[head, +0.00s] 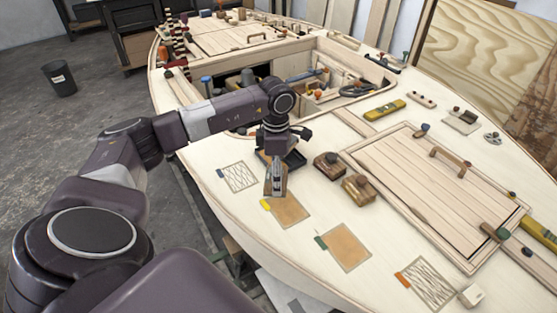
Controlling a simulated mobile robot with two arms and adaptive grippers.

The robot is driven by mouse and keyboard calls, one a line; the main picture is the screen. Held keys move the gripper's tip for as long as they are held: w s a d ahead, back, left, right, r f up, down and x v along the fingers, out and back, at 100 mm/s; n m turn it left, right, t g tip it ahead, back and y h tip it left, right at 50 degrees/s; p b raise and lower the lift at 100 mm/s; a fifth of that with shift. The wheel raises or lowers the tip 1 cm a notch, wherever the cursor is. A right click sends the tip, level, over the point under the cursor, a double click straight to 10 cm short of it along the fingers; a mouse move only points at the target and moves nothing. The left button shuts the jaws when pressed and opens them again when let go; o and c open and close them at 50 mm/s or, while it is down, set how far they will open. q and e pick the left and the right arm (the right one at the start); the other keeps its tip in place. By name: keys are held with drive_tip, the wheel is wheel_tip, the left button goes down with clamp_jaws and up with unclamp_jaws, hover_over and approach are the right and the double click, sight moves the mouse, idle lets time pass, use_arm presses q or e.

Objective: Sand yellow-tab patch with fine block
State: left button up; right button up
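The yellow tab (266,205) marks a tan, plain-looking patch (291,213) on the pale plywood deck. My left gripper (275,182) points down at the upper left edge of this patch. It appears shut on a small brown sanding block (284,188), mostly hidden by the fingers. I cannot read its grade, nor tell whether it touches the deck. Two more brown blocks with dark knobs, one farther back (328,165) and one nearer (358,188), stand to the right. My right gripper is not in view.
Other patches lie around: blue-tab hatched (240,177), green-tab tan (346,247) and orange-tab hatched (430,284). A hatch panel (440,190) with a handle lies right. An open compartment (345,80) is behind.

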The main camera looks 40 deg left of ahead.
use_arm(q)
drive_tip(key=shift+w+a+r+p, duration=0.15)
drive_tip(key=shift+r+p, duration=0.25)
drive_tip(key=shift+r, duration=1)
